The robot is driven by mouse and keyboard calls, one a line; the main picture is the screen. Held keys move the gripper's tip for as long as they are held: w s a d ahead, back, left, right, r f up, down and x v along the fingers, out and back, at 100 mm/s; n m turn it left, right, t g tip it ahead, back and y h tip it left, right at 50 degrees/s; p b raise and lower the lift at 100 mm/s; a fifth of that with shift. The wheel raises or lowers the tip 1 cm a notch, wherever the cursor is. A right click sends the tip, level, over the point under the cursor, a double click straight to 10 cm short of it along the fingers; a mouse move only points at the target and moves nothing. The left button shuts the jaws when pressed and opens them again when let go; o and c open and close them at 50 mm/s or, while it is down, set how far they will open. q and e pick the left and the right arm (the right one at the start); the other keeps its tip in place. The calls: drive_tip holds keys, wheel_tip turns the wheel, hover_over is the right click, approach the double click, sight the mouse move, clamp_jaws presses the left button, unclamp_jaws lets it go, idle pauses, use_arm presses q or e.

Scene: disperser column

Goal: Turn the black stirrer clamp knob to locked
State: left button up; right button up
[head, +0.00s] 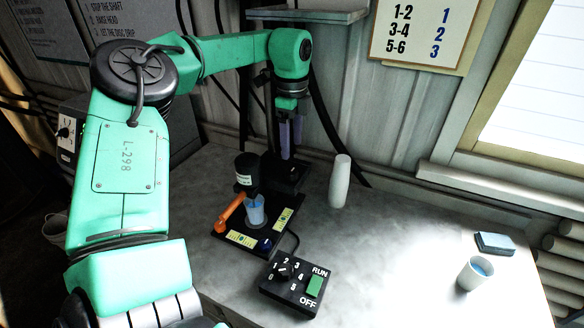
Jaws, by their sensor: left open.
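The disperser stands on the bench, with a black stirrer head (246,170) above a clear cup with blue liquid (256,212). Its black base plate (270,224) carries yellow labels, an orange lever (229,212) and a small dark blue knob (265,244). I cannot clearly make out the black clamp knob among the dark parts around the head and column. My left gripper (291,138) points down above the black block (286,176) at the back of the stand, behind and right of the head. Its fingers are apart, and nothing shows between them. My right gripper is not in view.
A black control box (291,286) with a numbered dial and green switch sits in front, its cable running to the stand. A white cylinder (340,181) stands right of the stand. A cup (475,274) and blue-grey block (495,243) are far right. The bench between is clear.

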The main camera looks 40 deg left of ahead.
sight(291, 171)
use_arm(q)
wheel_tip(291, 171, down, 8)
drive_tip(key=shift+s+r+p, duration=0.1)
drive_tip(key=shift+r+p, duration=0.1)
drive_tip(key=shift+p, duration=0.95)
drive_tip(key=shift+f, duration=0.55)
